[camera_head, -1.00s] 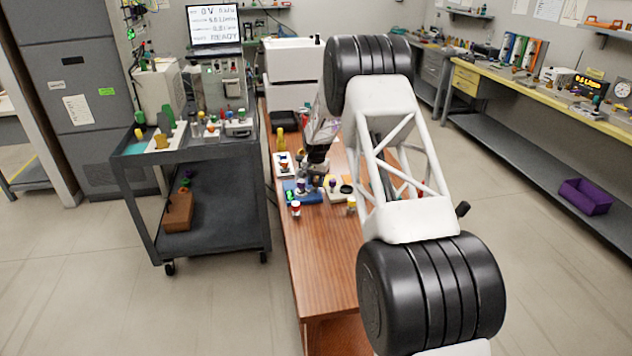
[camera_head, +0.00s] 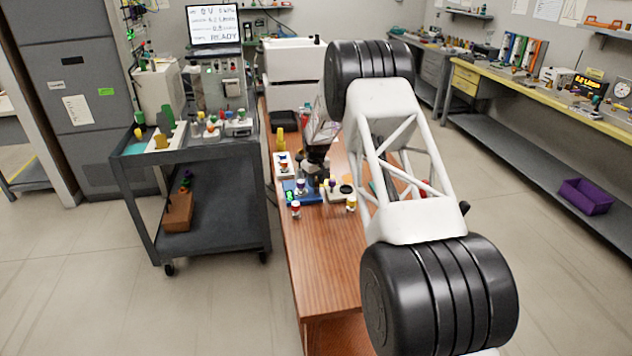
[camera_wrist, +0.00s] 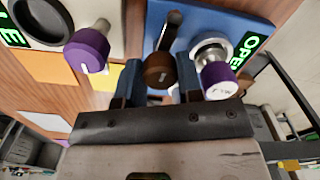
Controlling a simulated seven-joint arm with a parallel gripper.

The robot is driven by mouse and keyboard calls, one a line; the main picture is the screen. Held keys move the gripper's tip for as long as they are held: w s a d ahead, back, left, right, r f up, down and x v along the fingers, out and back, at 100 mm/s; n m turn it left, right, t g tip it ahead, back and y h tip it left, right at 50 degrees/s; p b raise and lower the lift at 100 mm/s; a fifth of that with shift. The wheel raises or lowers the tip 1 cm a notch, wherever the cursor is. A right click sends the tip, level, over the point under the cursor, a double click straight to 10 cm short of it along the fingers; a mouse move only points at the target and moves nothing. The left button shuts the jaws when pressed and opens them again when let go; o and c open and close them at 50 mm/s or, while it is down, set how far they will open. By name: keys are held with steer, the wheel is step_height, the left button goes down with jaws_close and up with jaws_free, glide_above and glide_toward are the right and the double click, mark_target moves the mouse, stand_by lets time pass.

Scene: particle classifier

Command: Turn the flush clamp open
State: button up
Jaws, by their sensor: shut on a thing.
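A green-lit OPEN label (camera_wrist: 249,46) is on the plate to the right. A purple knob on a silver ring (camera_wrist: 212,50) sits beside that label. In the head view, my gripper (camera_head: 316,172) is low over the blue plate (camera_head: 290,187), and its fingertips are hard to make out. I cannot tell how far the knob is turned.
A white plate (camera_wrist: 108,14) with another purple knob (camera_wrist: 86,50) and a dark ring lies left in the wrist view. Small capped vials (camera_head: 295,210) stand near the blue plate. A dark cart (camera_head: 190,160) stands left of the wooden bench (camera_head: 310,262), whose front is clear.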

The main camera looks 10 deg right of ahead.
steer(key=shift+n, duration=0.7)
steer(key=o, duration=0.9)
steer(key=shift+m, duration=0.3)
